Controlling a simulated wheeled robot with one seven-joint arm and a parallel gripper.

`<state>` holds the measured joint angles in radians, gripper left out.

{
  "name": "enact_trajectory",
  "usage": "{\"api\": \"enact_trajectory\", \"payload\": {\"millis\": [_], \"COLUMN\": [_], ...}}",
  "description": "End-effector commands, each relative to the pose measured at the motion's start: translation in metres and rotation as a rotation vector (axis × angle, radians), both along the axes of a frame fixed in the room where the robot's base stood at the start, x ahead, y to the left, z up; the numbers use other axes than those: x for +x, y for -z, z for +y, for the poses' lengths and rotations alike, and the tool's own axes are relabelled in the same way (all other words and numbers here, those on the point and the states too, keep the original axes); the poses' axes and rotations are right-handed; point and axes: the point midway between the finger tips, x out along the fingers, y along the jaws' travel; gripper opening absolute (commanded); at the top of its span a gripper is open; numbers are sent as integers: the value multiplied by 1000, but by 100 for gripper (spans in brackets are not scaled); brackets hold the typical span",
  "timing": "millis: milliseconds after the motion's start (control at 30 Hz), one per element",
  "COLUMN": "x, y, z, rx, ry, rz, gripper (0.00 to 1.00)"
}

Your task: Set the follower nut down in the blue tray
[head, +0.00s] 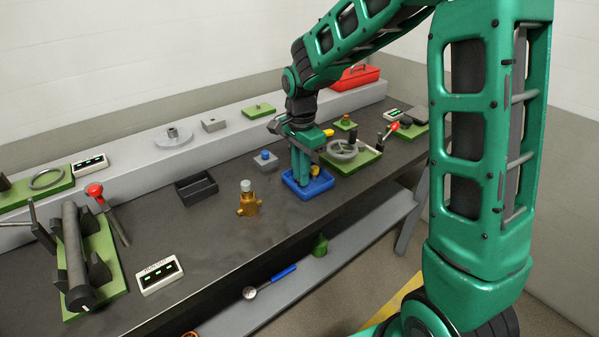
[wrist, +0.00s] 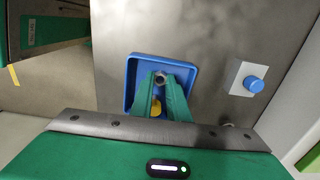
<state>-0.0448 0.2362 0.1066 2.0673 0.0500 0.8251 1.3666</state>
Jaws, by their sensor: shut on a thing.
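The blue tray (head: 326,184) lies on the dark bench below my gripper (head: 302,182). It also shows in the wrist view (wrist: 130,88), with my green fingers reaching down over it. My gripper is shut on a small grey ring-like part, the follower nut (wrist: 161,76), held between the fingertips inside the tray's outline. I cannot tell whether the nut touches the tray floor. In the head view the fingers hide the nut. A yellow piece (wrist: 156,106) sits in the tray close to the fingers; it shows in the head view too (head: 315,171).
A brass valve body (head: 248,203) and a black open box (head: 196,187) are further left. A green plate with a grey handwheel (head: 343,150) stands close on the right. Bare bench lies in front of the brass body.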

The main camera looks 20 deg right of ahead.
Motion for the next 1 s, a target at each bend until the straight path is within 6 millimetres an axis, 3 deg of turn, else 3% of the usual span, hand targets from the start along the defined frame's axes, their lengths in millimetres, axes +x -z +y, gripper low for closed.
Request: {"api": "enact_trajectory", "payload": {"millis": [733,767,833,1000], "x": [0,0,0,0], "y": [11,11,11,11], "z": [0,0,0,0], "rx": [0,0,0,0], "ry": [0,0,0,0], "rz": [1,0,0,0], "gripper": [0,22,36,36]}}
